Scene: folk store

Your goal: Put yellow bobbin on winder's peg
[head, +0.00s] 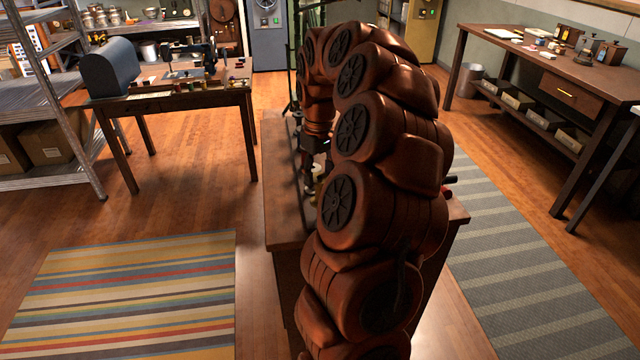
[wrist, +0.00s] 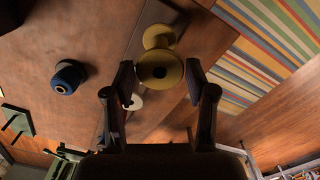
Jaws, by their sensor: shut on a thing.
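In the wrist view the yellow bobbin (wrist: 160,72) sits between the two fingertips of my gripper (wrist: 160,82), with its round end toward the camera. My gripper is shut on it. A yellowish bit (head: 319,187) shows below my gripper in the head view, largely hidden by my arm. The wooden worktable (head: 285,238) lies beneath. A small white disc (wrist: 134,102) shows beyond the left finger. I cannot make out the winder's peg for certain; my arm covers much of the tabletop.
A blue-and-dark spool (wrist: 68,78) stands on the tabletop at left in the wrist view. A dark green bracket (wrist: 17,121) is at the left edge. Red and dark spools (head: 449,186) lie at the table's right. Striped rugs (head: 130,290) flank the table.

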